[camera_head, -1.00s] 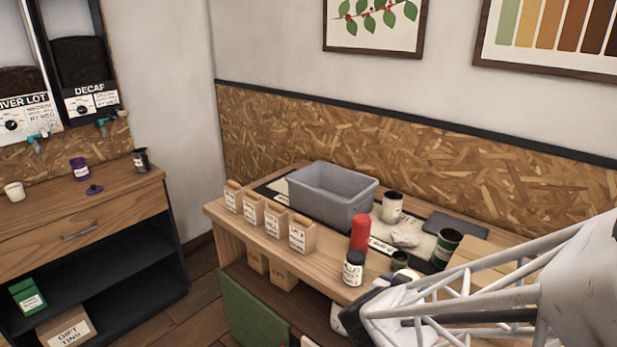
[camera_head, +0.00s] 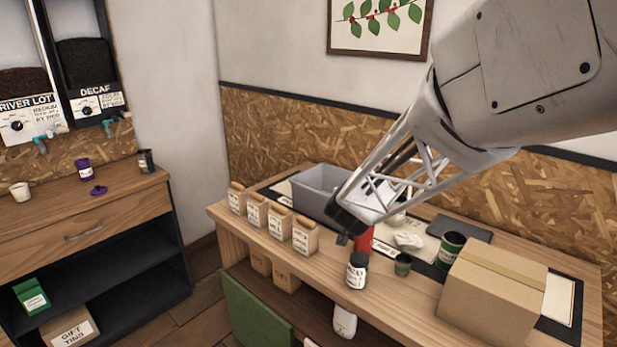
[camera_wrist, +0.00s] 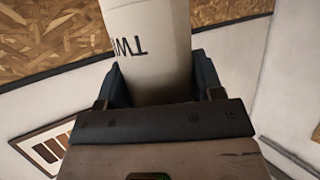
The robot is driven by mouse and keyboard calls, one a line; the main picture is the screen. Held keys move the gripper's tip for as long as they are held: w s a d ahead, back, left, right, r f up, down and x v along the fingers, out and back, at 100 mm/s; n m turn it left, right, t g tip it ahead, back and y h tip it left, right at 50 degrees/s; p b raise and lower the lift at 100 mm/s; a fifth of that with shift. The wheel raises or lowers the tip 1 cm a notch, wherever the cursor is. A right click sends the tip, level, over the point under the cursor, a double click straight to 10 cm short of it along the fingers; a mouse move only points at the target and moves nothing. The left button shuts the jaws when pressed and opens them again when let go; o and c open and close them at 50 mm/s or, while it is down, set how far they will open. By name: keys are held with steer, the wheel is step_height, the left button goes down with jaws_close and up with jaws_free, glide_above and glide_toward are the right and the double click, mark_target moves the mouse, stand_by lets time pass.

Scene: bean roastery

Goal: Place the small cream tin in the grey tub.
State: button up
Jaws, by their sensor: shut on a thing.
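A cream tin (camera_wrist: 150,40) with dark lettering sits between the two fingers of my gripper (camera_wrist: 160,85) in the wrist view. The gripper is shut on it, and the tin's far end runs out of the picture. In the head view my gripper (camera_head: 348,222) is above the table, at the near right side of the grey tub (camera_head: 312,192). The held tin cannot be made out clearly there. The grey tub stands at the back left of the table, its right part hidden by my gripper and arm.
Several labelled paper bags (camera_head: 305,236) stand left of the tub. A cardboard box (camera_head: 492,285) fills the right front.

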steer(key=w+a+f+n+y, duration=0.1)
steer(key=w+a+n+y, duration=0.2)
steer(key=w, duration=1.1)
steer(key=w+a+n+y, duration=0.1)
steer(key=w+n+y, duration=0.25)
steer(key=w, duration=1.15)
steer(key=w+d+f+y, duration=0.1)
steer(key=w+f, duration=0.3)
steer(key=w, duration=0.6)
steer(key=shift+d+f, duration=0.15)
steer(key=shift+d, duration=0.55)
steer(key=shift+n+y, duration=0.25)
step_height(320, 180, down, 6)
steer(key=shift+f, duration=0.15)
steer(key=shift+f, duration=0.1)
steer(key=shift+f, duration=1.8)
steer(key=shift+f, duration=0.1)
